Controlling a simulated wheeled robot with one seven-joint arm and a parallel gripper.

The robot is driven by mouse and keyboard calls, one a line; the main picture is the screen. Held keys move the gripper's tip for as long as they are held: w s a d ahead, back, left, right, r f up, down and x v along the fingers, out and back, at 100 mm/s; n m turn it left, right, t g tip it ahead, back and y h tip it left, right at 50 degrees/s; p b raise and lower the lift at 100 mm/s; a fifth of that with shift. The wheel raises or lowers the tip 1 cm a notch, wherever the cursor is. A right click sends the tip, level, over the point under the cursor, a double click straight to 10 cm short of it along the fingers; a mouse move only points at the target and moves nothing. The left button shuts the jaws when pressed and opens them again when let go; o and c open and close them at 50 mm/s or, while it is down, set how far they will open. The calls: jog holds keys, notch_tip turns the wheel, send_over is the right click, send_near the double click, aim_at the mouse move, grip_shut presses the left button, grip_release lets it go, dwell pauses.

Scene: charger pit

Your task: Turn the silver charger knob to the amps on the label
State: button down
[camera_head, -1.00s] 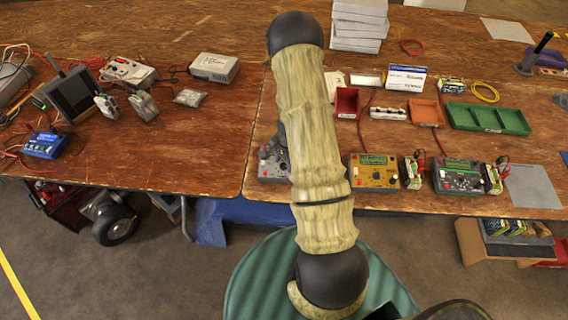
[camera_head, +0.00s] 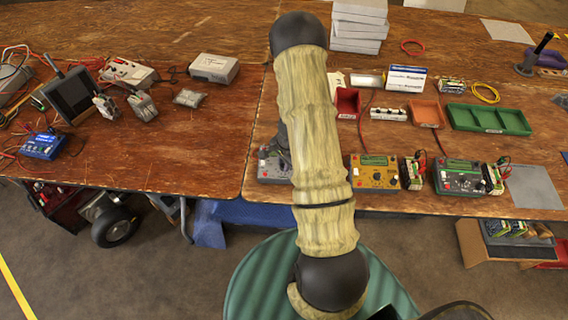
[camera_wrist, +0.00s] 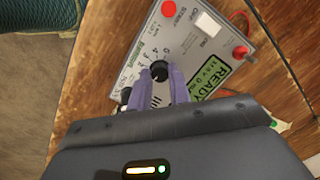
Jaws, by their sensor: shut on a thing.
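The silver charger (camera_wrist: 200,50) fills the middle of the wrist view, seen tilted. Its dark round knob (camera_wrist: 159,69) sits between the two purple fingers of my gripper (camera_wrist: 159,76), which is shut on it. Dial numbers show around the knob, partly covered by the fingers; where the pointer stands cannot be told. The charger's lit display (camera_wrist: 209,80) shows READY with a smaller line I cannot read for sure. In the head view the silver charger (camera_head: 270,167) is mostly hidden behind my arm. I cannot make out its amps label.
An amber charger (camera_head: 374,174) and a dark grey charger (camera_head: 459,178) stand to the right with battery packs beside them. Behind are red, orange and green trays (camera_head: 488,119). On the charger are a red button (camera_wrist: 168,9) and a white switch (camera_wrist: 207,24).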

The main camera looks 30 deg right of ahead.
jog(key=m+b, duration=0.3)
jog(key=shift+f+t, duration=0.15)
jog(key=shift+t, duration=0.15)
jog(key=shift+m+b, duration=0.75)
jog(key=shift+m, duration=0.15)
jog(key=shift+r, duration=0.2)
jog(key=c, duration=1.3)
grip_release()
jog(key=shift+r, duration=0.1)
jog(key=s+r+p, duration=0.3)
jog(key=r+p, duration=0.3)
jog(key=r, duration=1)
jog(key=shift+d+r, duration=0.35)
jog(key=shift+r, duration=0.05)
jog(key=shift+s+d, duration=0.1)
jog(key=shift+s, duration=0.05)
